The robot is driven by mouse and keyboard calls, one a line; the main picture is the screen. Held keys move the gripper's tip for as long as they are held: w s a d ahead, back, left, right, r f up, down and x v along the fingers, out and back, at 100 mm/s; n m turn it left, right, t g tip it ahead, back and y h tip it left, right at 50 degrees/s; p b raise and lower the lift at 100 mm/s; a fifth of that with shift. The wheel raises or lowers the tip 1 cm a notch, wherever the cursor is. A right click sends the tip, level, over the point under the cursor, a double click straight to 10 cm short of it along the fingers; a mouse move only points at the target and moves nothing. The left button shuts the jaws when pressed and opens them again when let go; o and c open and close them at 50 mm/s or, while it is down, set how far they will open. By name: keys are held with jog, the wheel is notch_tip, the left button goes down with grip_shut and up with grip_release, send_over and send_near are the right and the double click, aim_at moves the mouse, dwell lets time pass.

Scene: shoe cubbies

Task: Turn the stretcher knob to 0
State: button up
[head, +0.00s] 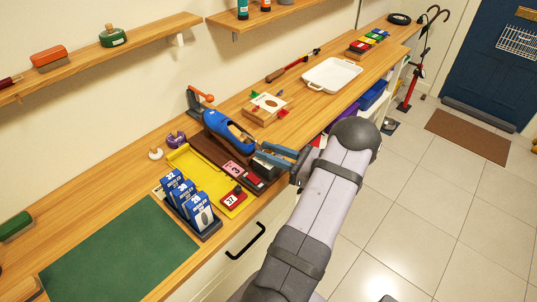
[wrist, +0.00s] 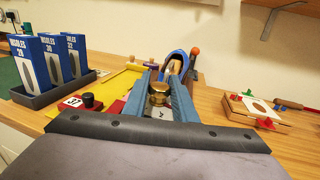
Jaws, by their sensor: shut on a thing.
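A blue shoe (head: 222,124) with a tan inside sits on a dark brown base on the wooden counter in the head view. It also shows beyond the fingers in the wrist view (wrist: 178,58). The brass stretcher knob (wrist: 159,94) shows between my blue fingers. My gripper (wrist: 159,86) is shut on the knob from both sides. In the head view my gripper (head: 270,157) reaches in from the right at the near end of the shoe's base and hides the knob. A pale mark shows below the knob, but I cannot read a setting.
Left of my gripper are a yellow tray (head: 196,170), a red block marked 37 (head: 233,200) and a rack of blue boxes (head: 187,198). The green mat (head: 120,255) is clear.

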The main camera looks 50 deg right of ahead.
jog(key=o, duration=1)
jog(key=b+v, duration=0.2)
jog(key=v, duration=0.4)
jog(key=shift+s, duration=0.1)
jog(key=shift+s+d, duration=0.15)
jog(key=shift+s, duration=0.4)
